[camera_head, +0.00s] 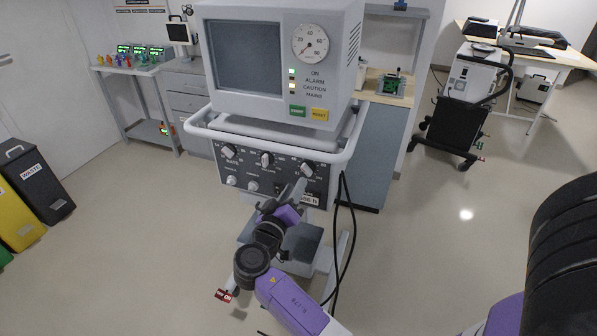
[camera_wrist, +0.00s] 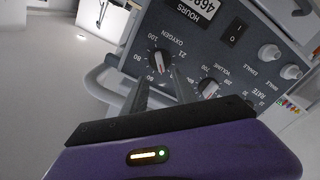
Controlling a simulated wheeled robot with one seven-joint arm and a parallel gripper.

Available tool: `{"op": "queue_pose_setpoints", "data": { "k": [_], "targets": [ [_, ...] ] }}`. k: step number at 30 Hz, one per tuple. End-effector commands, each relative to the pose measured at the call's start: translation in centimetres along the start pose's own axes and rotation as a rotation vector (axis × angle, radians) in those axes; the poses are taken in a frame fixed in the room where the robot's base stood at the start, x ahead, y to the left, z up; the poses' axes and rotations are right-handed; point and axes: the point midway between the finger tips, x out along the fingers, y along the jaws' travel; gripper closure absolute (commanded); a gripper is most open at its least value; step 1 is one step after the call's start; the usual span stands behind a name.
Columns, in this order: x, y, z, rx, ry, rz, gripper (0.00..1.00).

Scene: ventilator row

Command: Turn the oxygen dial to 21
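The oxygen dial (camera_head: 308,169) is the right-hand of three knobs on the ventilator's dark control panel (camera_head: 268,190). In the wrist view the panel looks turned over, and the oxygen dial (camera_wrist: 159,62) is a pale knob with a red mark, with 21 printed to its right and 100 above it. Which number the mark points to is too small to tell. My gripper (camera_head: 297,189) is just below the dial in the head view. In the wrist view my gripper (camera_wrist: 160,82) has its two fingers apart, with the dial beyond and between the tips; contact cannot be told.
The volume dial (camera_wrist: 208,88) is close to the right finger. A white rail (camera_head: 270,141) runs around the ventilator above the panel. The monitor (camera_head: 245,58) with its gauge stands above it. A black cable (camera_head: 351,225) hangs at the right.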

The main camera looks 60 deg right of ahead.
Motion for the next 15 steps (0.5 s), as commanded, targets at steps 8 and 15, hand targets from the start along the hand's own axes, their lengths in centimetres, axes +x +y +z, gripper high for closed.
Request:
{"op": "queue_pose_setpoints", "data": {
  "k": [8, 15],
  "targets": [
    [4.0, 0.1, -0.2, 0.0, -0.002, -0.001, 0.66],
    [6.8, 0.0, -0.1, 0.0, 0.0, -0.004, 0.66]
  ]
}}
